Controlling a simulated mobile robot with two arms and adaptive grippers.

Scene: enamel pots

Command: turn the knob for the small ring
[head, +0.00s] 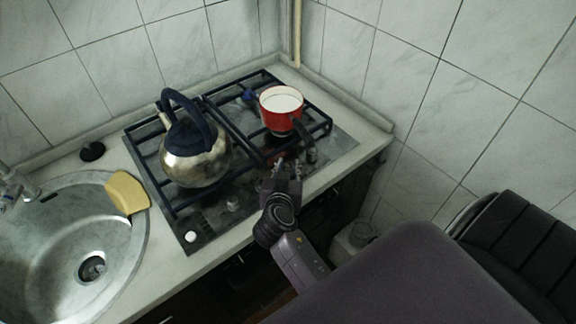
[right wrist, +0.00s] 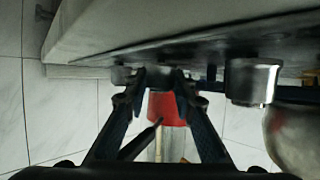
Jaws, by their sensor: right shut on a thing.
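The hob (head: 150,160) has a row of knobs along its front edge. My right gripper (head: 282,165) reaches to this edge and is shut on a grey knob (right wrist: 160,77), which shows between its fingertips (right wrist: 160,88) in the right wrist view. In the head view the gripper mostly hides that knob. Other knobs stand on either side: one to the right (head: 312,155) and one to the left (head: 233,202). I cannot tell which ring is the small one. My left gripper is not in view.
A red pot (head: 272,121) with white contents stands on the rear right, its dark handle pointing towards my gripper. A steel kettle (head: 195,160) stands on the left grate. A sink (head: 50,235) with a yellow sponge (head: 126,192) lies left. Tiled walls close the back and right.

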